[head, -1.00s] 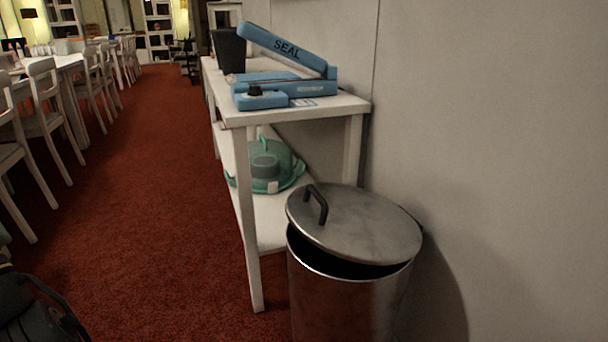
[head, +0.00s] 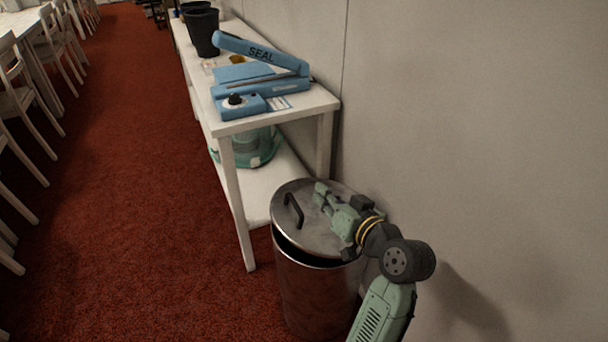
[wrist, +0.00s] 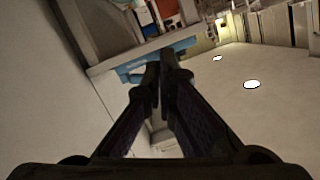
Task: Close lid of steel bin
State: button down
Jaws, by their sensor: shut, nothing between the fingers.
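The steel bin (head: 310,300) stands on the carpet beside the wall, at the near end of a white shelf table. Its round lid (head: 292,225) has a black handle (head: 293,211). The lid is tilted partly open, with a dark gap along its front edge. My gripper (head: 320,192) is in front of the lid's right part in the head view, right of the handle. Whether it touches the lid I cannot tell. In the wrist view the fingers (wrist: 168,58) are together, with nothing between them. The bin does not show clearly there.
The white table (head: 228,124) stands close behind the bin, with a blue sealer (head: 262,88) and a black cup (head: 202,33) on top. A green item (head: 258,148) sits on its lower shelf. The wall (head: 470,120) bounds the right. Open red carpet (head: 120,220) lies left.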

jog(key=s+d, duration=0.1)
jog(key=d, duration=0.1)
jog(key=p, duration=0.3)
send_over(295, 219)
jog(key=w+d, duration=0.1)
jog(key=d, duration=0.2)
jog(key=shift+m, duration=0.3)
notch_tip(295, 219, down, 6)
jog(key=shift+r, duration=0.2)
jog(key=shift+s+a+f, duration=0.1)
jog(key=shift+f, duration=0.45)
jog(key=shift+a+f, duration=0.1)
jog(key=shift+f, duration=0.1)
jog(key=shift+n+h, duration=0.4)
jog(key=shift+n, duration=0.5)
jog(key=f+b, duration=0.1)
jog(key=b, duration=0.1)
jog(key=a+f+b, duration=0.1)
jog(key=f, duration=0.1)
jog(key=a+f+b, duration=0.1)
jog(key=b, duration=0.1)
jog(key=shift+s+f+b, duration=0.3)
jog(key=shift+s+f, duration=0.05)
jog(key=shift+s, duration=0.05)
jog(key=shift+s+a+f+n+b, duration=0.1)
jog(key=shift+a+f+n+b, duration=0.2)
jog(key=shift+f+b, duration=0.2)
